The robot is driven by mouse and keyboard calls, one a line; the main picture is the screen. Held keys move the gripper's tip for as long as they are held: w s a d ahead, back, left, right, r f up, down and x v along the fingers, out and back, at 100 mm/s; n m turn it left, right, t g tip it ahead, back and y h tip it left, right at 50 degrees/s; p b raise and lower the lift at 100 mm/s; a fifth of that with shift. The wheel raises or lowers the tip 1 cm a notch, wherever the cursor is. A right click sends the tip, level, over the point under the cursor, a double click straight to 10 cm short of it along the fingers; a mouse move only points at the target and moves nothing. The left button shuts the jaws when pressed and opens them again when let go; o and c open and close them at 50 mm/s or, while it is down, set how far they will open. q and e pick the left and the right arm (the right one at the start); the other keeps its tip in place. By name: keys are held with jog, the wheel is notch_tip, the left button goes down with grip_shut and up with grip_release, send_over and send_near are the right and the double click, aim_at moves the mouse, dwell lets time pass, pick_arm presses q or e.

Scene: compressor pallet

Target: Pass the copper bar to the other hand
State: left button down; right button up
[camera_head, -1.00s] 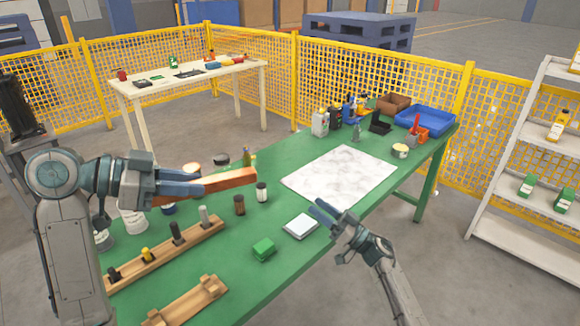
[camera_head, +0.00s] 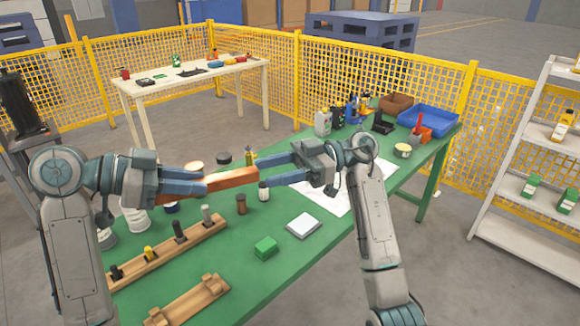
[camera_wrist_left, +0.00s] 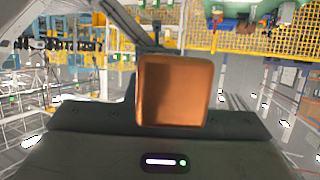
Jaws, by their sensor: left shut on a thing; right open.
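The copper bar (camera_head: 230,180) is a long orange-brown bar held level above the green table. My left gripper (camera_head: 203,182) is shut on its left part, and the bar's right end sticks out free. In the left wrist view the bar's square end (camera_wrist_left: 172,91) faces the camera. My right gripper (camera_head: 272,168) is open, with its fingers pointing left at the bar's free end. The fingertips are close to that end; I cannot tell whether they touch it or reach around it.
A blue tray (camera_head: 428,122) stands at the far end. Yellow mesh fencing (camera_head: 268,80) runs behind.

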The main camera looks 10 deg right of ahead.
aim_at(232, 185)
jog(key=x, duration=0.8)
jog(key=shift+a, duration=0.25)
grip_shut()
pick_arm(q)
jog(key=c, duration=1.2)
grip_release()
jog(key=shift+o, duration=0.2)
jog(key=shift+a, duration=0.15)
